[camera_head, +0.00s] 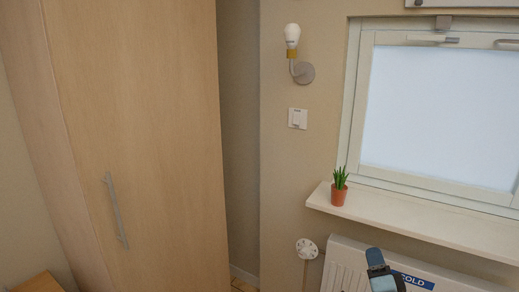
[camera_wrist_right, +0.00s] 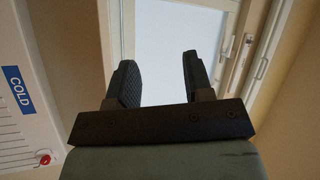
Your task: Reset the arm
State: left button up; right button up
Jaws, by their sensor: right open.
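My right gripper (camera_head: 377,260) shows at the bottom of the head view, in front of the radiator. In the right wrist view its two dark fingers (camera_wrist_right: 158,75) stand apart with nothing between them, so it is open and empty. Behind the fingers in that view is the bright window (camera_wrist_right: 168,45). My left gripper is in neither view.
A white radiator (camera_head: 341,272) with a blue COLD label (camera_head: 412,281) is below the sill (camera_head: 400,212). A potted plant (camera_head: 339,190) stands on the sill. A tall wooden cabinet (camera_head: 150,150) fills the left. A wall lamp (camera_head: 294,50) is above.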

jog(key=s+a+f+n+g+y, duration=0.25)
jog(key=s+f+n, duration=0.35)
jog(key=s+f, duration=0.3)
jog(key=s+a+f+n+g+y, duration=0.1)
jog(key=s+a+f+n+g, duration=0.35)
jog(key=s+f, duration=0.55)
jog(key=s+a+f+n+g+y, duration=0.1)
jog(key=s+a+f+n+g, duration=0.35)
jog(key=s, duration=0.75)
pick_arm(q)
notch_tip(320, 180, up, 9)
jog(key=p, duration=0.9)
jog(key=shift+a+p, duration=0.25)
jog(key=shift+p, duration=0.15)
pick_arm(e)
notch_tip(320, 180, up, 8)
jog(key=d+n+t, duration=0.1)
jog(key=n, duration=0.1)
jog(key=shift+d, duration=0.4)
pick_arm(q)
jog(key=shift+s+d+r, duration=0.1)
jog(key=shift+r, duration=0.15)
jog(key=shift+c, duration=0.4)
pick_arm(e)
jog(key=shift+c, duration=0.4)
jog(key=shift+s+d, duration=0.1)
jog(key=shift+s, duration=0.05)
